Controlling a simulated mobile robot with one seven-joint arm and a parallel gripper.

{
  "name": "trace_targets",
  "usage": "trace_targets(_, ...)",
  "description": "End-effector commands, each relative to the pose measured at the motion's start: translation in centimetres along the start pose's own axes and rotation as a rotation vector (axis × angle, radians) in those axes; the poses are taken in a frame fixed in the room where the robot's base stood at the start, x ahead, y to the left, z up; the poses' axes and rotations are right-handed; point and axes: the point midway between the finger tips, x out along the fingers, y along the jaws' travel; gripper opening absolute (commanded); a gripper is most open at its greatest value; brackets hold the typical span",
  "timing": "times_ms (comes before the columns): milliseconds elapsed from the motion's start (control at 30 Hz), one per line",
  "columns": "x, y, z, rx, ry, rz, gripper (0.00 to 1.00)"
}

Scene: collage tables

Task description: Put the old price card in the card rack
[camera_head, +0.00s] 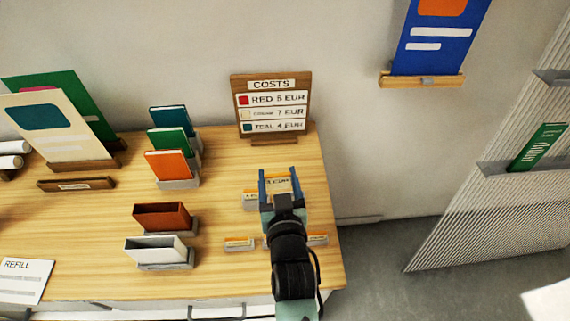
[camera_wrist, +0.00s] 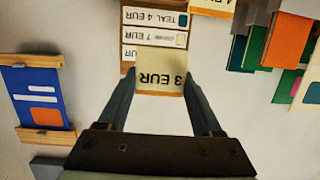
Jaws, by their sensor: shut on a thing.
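My gripper (camera_head: 279,180) is shut on a cream price card (camera_head: 278,183) with an orange stripe, above the right part of the table. In the wrist view the fingers (camera_wrist: 160,80) clasp the card (camera_wrist: 160,78), which appears upside down and seems to read "3 EUR". Small holders with similar cards stand around the gripper: one to its left (camera_head: 250,197), one at front left (camera_head: 239,243) and one at front right (camera_head: 317,239). I cannot tell which piece is the card rack. My gripper hides part of this area.
A wooden COSTS board (camera_head: 271,80) stands behind the gripper; it also shows in the wrist view (camera_wrist: 126,53). Orange, green and teal books (camera_head: 166,165) and two bins (camera_head: 160,217) stand to the left. A blue poster (camera_head: 436,45) hangs on the wall.

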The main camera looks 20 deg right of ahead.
Motion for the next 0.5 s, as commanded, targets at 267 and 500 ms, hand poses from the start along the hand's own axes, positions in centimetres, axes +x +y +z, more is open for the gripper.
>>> trace_targets(267,2.3,3.3,-1.5,0.005,0.017,0.050,0.16)
trace_targets(500,2.6,3.2,-0.3,0.005,0.016,0.048,0.16)
